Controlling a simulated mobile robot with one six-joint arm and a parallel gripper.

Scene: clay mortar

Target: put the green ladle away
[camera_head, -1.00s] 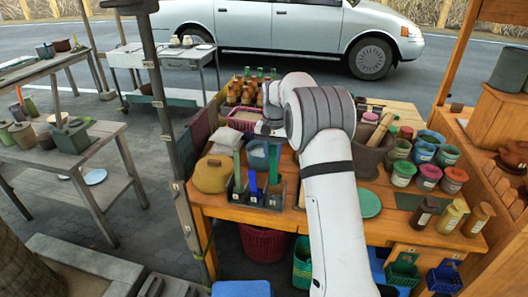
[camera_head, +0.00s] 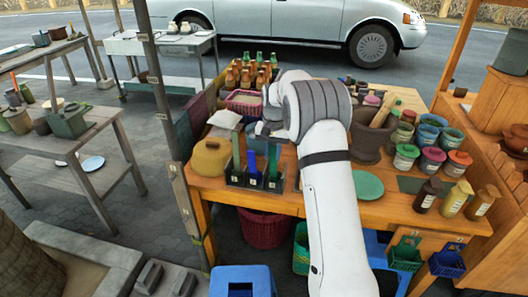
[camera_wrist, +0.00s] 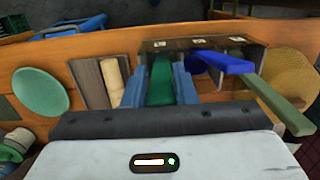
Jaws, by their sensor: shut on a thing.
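The green ladle (camera_wrist: 160,82) is between the two blue-grey fingers of my gripper (camera_wrist: 158,88) in the wrist view. My gripper is shut on it. The ladle's far end is at a dark labelled rack (camera_wrist: 205,42), in the rack's left part in that view; how deep it sits is hidden. A blue utensil (camera_wrist: 220,63) and an olive-green one (camera_wrist: 275,105) stand in the other parts. In the head view the rack (camera_head: 254,186) stands at the table's front left, and my wrist is just above and behind it.
A mortar (camera_head: 372,138) and several paint pots stand further right.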

